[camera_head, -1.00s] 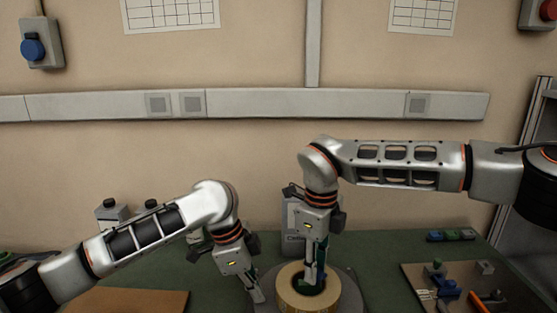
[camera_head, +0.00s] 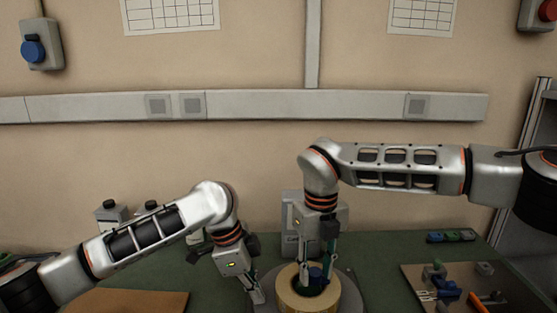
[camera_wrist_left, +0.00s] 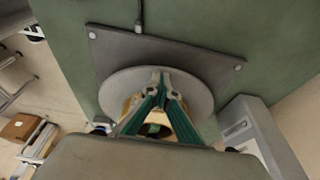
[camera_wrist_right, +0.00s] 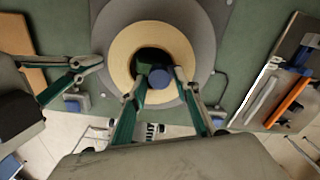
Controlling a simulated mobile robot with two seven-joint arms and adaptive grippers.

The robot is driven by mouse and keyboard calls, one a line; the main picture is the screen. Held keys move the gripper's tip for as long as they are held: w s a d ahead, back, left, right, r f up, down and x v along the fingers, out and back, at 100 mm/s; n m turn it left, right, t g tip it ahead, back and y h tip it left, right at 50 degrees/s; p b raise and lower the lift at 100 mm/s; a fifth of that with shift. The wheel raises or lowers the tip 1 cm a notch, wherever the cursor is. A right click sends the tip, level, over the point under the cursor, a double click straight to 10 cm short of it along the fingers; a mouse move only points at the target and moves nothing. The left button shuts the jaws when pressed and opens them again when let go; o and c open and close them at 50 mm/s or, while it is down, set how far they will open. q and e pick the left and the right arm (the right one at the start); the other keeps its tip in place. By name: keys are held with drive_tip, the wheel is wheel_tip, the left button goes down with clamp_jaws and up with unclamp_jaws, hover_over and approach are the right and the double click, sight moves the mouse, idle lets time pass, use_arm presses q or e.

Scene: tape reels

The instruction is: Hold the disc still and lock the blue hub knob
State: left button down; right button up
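The tan reel (camera_head: 290,301) sits on the grey disc (camera_wrist_right: 203,25), with the blue hub knob (camera_wrist_right: 159,78) in its dark centre; the knob also shows in the head view (camera_head: 316,272). My right gripper (camera_wrist_right: 160,72) points down over the hub. Its fingers stand on either side of the knob, with small gaps visible. My left gripper (camera_head: 257,298) is at the disc's left edge. Its fingertips come together there in the left wrist view (camera_wrist_left: 161,78); they appear to touch the disc's rim, with nothing visible between them.
A board with tools and an orange-handled item (camera_head: 478,302) lies at the right. Small coloured blocks (camera_head: 450,236) lie behind it. A grey box (camera_head: 291,222) stands behind the reel. A brown board (camera_head: 130,301) lies at the front left.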

use_arm(q)
drive_tip(key=shift+s+a+f, duration=0.15)
drive_tip(key=shift+f, duration=0.3)
use_arm(e)
drive_tip(key=shift+w, duration=0.1)
drive_tip(key=shift+r, duration=0.55)
wheel_tip(320, 180, up, 4)
drive_tip(key=shift+r, duration=0.1)
